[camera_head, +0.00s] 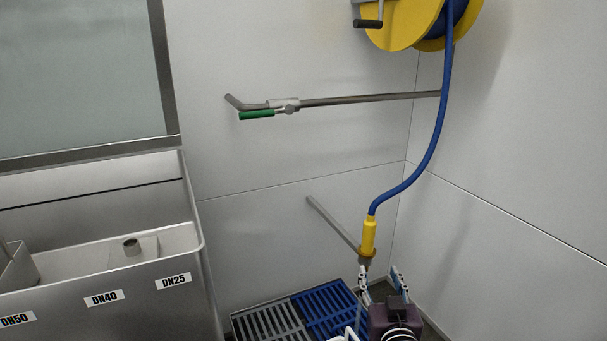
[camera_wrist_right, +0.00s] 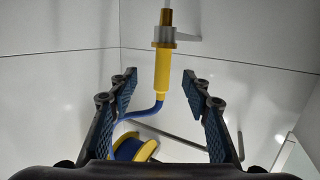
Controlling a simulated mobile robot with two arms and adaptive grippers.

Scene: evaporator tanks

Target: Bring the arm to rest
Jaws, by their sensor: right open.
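My right gripper (camera_head: 384,283) is at the bottom of the head view, just below a yellow nozzle (camera_head: 368,237) on the end of a blue hose (camera_head: 436,130). In the right wrist view the two dark fingers of my right gripper (camera_wrist_right: 160,86) are spread wide. The yellow nozzle (camera_wrist_right: 162,70) shows in the gap between them, touching neither finger in the picture. The gripper is open and empty. The nozzle sits upright in a holder (camera_head: 366,255) on a bar from the wall. My left gripper is not in view.
A yellow hose reel (camera_head: 405,22) hangs high on the wall. A pipe with a green-handled valve (camera_head: 257,114) runs along the wall. A steel tank (camera_head: 110,310) with DN labels stands left. Grey (camera_head: 268,323) and blue (camera_head: 325,311) grates lie low, beside the gripper.

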